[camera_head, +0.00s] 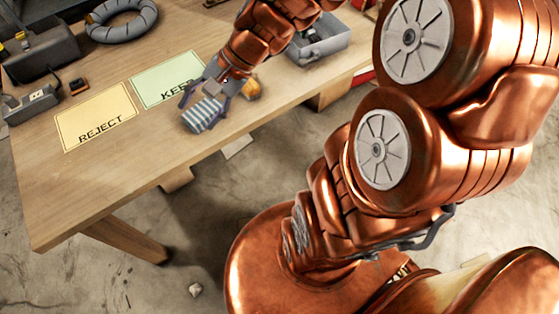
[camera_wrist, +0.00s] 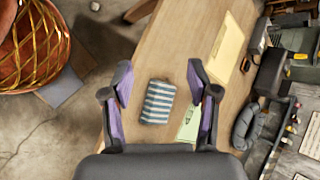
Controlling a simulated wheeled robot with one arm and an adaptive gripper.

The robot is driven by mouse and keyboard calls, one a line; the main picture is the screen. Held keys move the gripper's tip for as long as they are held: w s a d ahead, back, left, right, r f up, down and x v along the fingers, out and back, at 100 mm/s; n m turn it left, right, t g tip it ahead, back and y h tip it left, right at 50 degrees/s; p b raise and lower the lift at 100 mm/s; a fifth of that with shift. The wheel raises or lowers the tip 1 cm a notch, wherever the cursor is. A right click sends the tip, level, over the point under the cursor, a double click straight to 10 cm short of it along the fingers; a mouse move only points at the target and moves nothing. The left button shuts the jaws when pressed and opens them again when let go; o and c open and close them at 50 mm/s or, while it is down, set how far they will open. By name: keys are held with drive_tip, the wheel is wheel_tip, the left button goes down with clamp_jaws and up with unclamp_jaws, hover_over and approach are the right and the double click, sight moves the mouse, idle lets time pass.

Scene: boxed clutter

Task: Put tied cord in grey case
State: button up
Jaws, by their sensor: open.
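A dark grey coil with bands around it (camera_head: 121,20), which looks like the tied cord, lies at the back of the table; it also shows at the right of the wrist view (camera_wrist: 248,127). An open grey metal box (camera_head: 335,46), likely the grey case, stands on the table right of my arm, with something inside I cannot make out. My gripper (camera_head: 205,92) is open above a blue-and-white striped bundle (camera_head: 203,115) near the front edge. In the wrist view the bundle (camera_wrist: 158,102) shows between the spread purple fingers (camera_wrist: 160,78), apart from both.
A yellow REJECT card (camera_head: 97,117) and green KEEP card (camera_head: 166,79) lie left of my gripper. A yellow-orange item (camera_head: 253,89) is just right of it. A black toolbox (camera_head: 40,50) and grey device (camera_head: 30,103) stand at the left.

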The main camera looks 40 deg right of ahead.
drive_tip(key=s+a+f+n+g+h, duration=0.15)
drive_tip(key=s+n+g+h, duration=0.35)
drive_tip(key=s, duration=0.7)
drive_tip(key=s+d+n+h, duration=0.3)
drive_tip(key=s+d+n, duration=0.2)
drive_tip(key=s+d, duration=0.1)
drive_tip(key=shift+s+d+n+t, duration=0.3)
drive_tip(key=shift+s, duration=0.35)
